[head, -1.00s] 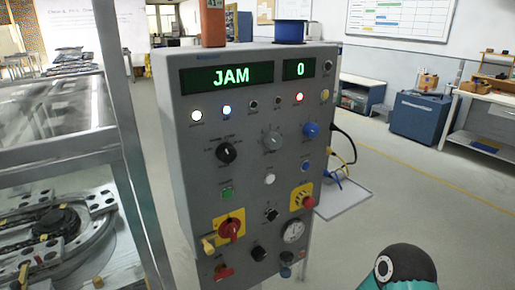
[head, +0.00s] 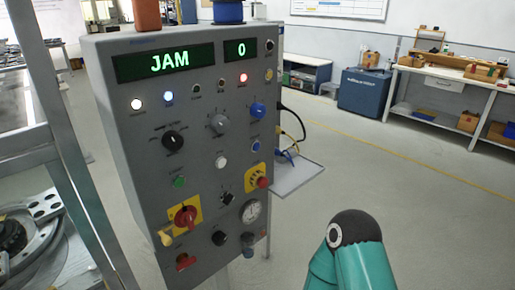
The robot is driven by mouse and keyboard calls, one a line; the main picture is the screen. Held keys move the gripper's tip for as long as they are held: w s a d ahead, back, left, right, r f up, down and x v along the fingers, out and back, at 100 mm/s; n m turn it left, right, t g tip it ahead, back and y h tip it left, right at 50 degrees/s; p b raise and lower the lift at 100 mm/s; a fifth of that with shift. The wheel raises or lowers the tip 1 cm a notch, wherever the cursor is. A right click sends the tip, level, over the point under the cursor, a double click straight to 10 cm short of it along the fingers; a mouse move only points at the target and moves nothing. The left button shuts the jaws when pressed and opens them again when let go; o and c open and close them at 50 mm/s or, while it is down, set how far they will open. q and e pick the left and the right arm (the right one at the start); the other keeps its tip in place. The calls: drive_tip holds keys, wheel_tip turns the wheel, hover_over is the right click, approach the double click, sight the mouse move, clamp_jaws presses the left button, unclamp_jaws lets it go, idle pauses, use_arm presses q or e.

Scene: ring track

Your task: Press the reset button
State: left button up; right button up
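A grey control panel (head: 140,125) stands left of centre in the head view, its displays (head: 163,62) reading JAM and 0. On its face are a green button (head: 179,182), a white button (head: 221,162), a small blue button (head: 255,146) and a larger blue knob (head: 258,110). A red mushroom button (head: 262,182) sits on a yellow plate at the lower right. The labels are too small to read, so I cannot tell which one is reset. Neither gripper is in view. A teal link of my arm shows at the bottom, right of the panel and apart from it.
A metal frame (head: 75,150) and a track assembly (head: 35,225) stand left of the panel. A small shelf (head: 297,176) with cables sticks out at the panel's right. The floor (head: 400,190) to the right is clear up to a blue cabinet (head: 362,92) and workbench (head: 440,83).

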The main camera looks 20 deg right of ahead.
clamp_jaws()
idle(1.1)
